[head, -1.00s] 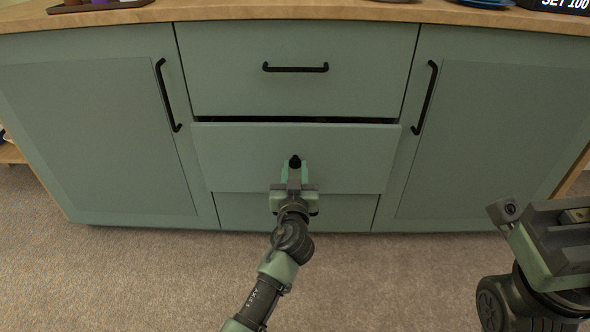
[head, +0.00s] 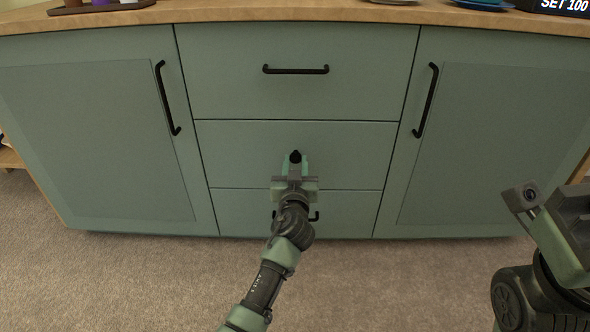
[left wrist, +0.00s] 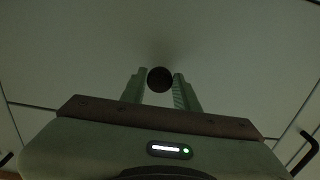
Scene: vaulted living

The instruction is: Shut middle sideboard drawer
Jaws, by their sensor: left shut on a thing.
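The middle drawer (head: 350,155) of the green sideboard sits flush with the sideboard front, with only thin seams around it. My left gripper (head: 295,160) is in front of the drawer's centre, shut on its dark round handle (left wrist: 160,79). In the left wrist view the two green fingers stand on either side of the handle, with the drawer front behind. My right gripper (head: 568,230) shows in part at the right edge; its fingers cannot be made out.
The top drawer (head: 250,90) and lower drawer (head: 235,205) look shut, as do the left door (head: 90,140) and right door (head: 490,140). A tray (head: 100,7) and dishes stand on the wooden top. Carpet (head: 130,280) in front is clear.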

